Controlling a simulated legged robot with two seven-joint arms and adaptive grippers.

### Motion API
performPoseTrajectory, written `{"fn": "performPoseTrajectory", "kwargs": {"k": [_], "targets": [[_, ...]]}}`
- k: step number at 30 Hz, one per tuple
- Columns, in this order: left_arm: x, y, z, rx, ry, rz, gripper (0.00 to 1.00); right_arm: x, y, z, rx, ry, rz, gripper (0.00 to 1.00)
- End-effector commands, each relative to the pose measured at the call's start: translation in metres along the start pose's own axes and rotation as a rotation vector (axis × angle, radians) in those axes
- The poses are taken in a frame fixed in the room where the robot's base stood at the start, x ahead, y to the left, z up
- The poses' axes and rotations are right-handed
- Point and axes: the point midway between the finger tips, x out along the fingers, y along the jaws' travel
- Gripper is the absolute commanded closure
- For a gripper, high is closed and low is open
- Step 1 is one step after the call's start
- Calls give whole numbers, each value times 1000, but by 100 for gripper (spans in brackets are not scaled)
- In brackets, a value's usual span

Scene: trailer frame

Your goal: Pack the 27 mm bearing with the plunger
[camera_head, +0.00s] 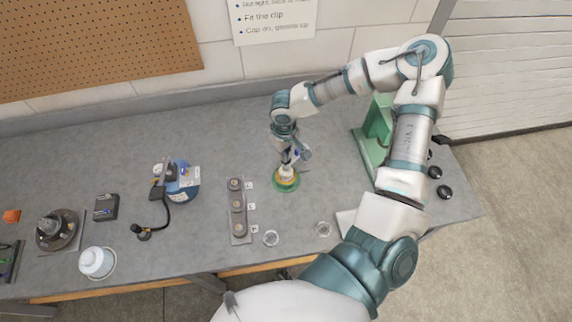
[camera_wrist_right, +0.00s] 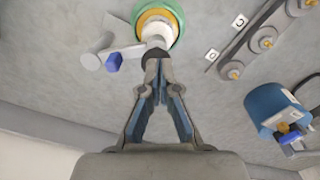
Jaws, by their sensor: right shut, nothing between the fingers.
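The packer, with a green and yellow round base (camera_head: 286,183), stands on the grey bench under my right gripper (camera_head: 287,153). In the right wrist view the packer's white plunger (camera_wrist_right: 156,32) rises from the base (camera_wrist_right: 172,12), with a dark knob (camera_wrist_right: 155,57) on top. My right gripper (camera_wrist_right: 158,68) is shut, its fingertips together at the knob; I cannot tell whether they touch it. Two pale rings, one (camera_head: 271,238) and another (camera_head: 323,229), lie near the bench's front edge; their sizes cannot be read. No bearing shows clearly in the packer. My left gripper is out of view.
A grey strip (camera_head: 239,230) with several labelled round seats stands left of the packer. Farther left are a blue canister (camera_head: 183,192) with a hose, a white jar (camera_head: 96,262) and a dark round fixture (camera_head: 57,230). A green press (camera_head: 379,120) stands at the right.

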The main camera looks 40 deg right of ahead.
Motion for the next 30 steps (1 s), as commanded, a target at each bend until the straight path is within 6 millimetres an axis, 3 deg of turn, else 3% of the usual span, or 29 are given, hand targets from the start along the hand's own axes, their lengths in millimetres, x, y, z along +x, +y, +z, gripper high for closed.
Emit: {"fn": "performPoseTrajectory", "kwargs": {"k": [30], "targets": [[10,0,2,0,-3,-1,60,15,1,0,0,-1,-1,100]]}}
